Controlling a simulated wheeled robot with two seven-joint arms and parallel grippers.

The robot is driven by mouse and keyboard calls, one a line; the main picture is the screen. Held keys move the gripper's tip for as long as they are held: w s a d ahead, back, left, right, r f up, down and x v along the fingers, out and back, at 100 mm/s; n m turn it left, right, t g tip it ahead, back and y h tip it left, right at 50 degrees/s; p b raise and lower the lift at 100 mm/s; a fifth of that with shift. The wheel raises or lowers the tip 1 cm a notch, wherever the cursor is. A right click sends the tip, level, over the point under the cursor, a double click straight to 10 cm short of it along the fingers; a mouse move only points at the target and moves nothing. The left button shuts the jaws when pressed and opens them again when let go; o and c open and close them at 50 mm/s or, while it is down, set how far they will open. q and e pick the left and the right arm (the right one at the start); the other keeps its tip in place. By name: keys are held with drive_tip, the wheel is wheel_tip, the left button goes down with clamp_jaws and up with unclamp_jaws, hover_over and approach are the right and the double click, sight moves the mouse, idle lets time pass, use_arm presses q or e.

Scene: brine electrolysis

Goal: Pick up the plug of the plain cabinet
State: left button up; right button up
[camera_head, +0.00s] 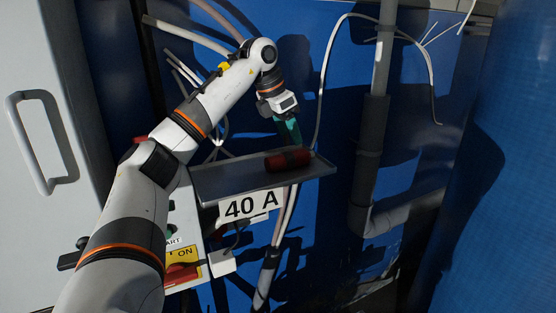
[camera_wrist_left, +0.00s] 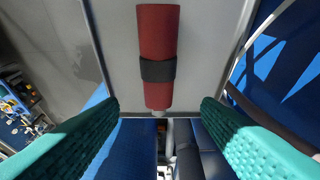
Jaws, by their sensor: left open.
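The plug is a red cylinder (camera_head: 288,159) with a dark band, lying on a grey metal shelf (camera_head: 225,184) above a "40 A" label. In the left wrist view the plug (camera_wrist_left: 158,55) lies lengthwise on the shelf (camera_wrist_left: 215,40), its narrow pale end toward the shelf's edge. My left gripper (camera_head: 288,130) is above the plug with its teal fingers pointing down. In the left wrist view its two fingers (camera_wrist_left: 160,115) are spread wide with nothing between them, and the plug is ahead of the gap. My right gripper is not in view.
A thin white cable (camera_head: 321,100) rises near the plug's right end and arches to the right. A grey vertical pipe (camera_head: 371,140) stands right of the shelf. A control box with a yellow "ON" label (camera_head: 184,254) is below left. A pale cabinet door (camera_head: 30,220) is at far left.

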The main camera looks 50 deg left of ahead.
sight(296, 152)
use_arm(q)
drive_tip(key=shift+x, duration=0.95)
drive_tip(key=shift+w+f+p, duration=0.15)
drive_tip(key=shift+f+p, duration=0.4)
drive_tip(key=shift+f, duration=0.05)
drive_tip(key=p+x, duration=0.1)
drive_tip(key=x, duration=0.2)
drive_tip(key=shift+d+f+p, duration=0.15)
drive_tip(key=shift+f+p, duration=0.2)
drive_tip(key=shift+w+f, duration=0.2)
drive_tip(key=shift+f, duration=0.2)
drive_tip(key=c, duration=1)
drive_tip(key=shift+r, duration=0.1)
drive_tip(key=shift+c, duration=0.6)
